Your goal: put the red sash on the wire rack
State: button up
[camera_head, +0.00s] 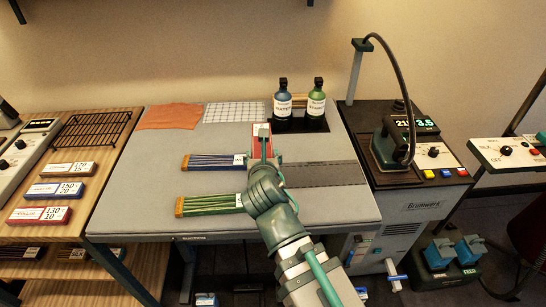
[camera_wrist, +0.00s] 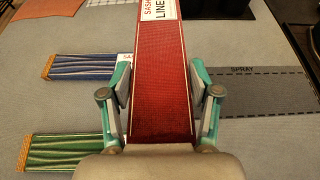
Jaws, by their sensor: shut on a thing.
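The red sash (camera_wrist: 160,80) is a flat red strip with a white label reading "SASH LINE". It runs lengthwise between the fingers of my gripper (camera_wrist: 161,98), which is shut on it. In the head view the sash (camera_head: 259,132) shows just beyond my gripper (camera_head: 263,150), over the grey pressing table; the arm hides part of it. I cannot tell whether it touches the table. The wire rack (camera_head: 90,129) is black and stands on the wooden shelf unit at the left, with nothing seen on it.
A blue sash (camera_head: 214,162) and a green sash (camera_head: 210,204) lie left of my gripper. An orange cloth (camera_head: 169,116) and a checked cloth (camera_head: 231,114) lie behind. Blue (camera_head: 283,103) and green (camera_head: 316,102) bottles stand at the back. An iron (camera_head: 389,150) is right.

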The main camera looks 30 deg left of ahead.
jog(key=w+f, duration=0.3)
jog(key=w+a+f, duration=0.1)
jog(key=w+f, duration=0.2)
jog(key=w, duration=0.1)
jog(key=shift+a+f, duration=0.2)
jog(key=shift+f, duration=0.1)
jog(key=shift+w+f, duration=0.15)
jog(key=shift+f, duration=0.75)
jog(key=shift+w+f, duration=0.1)
jog(key=shift+f, duration=0.8)
jog(key=o, duration=0.9)
jog(key=shift+f, duration=0.1)
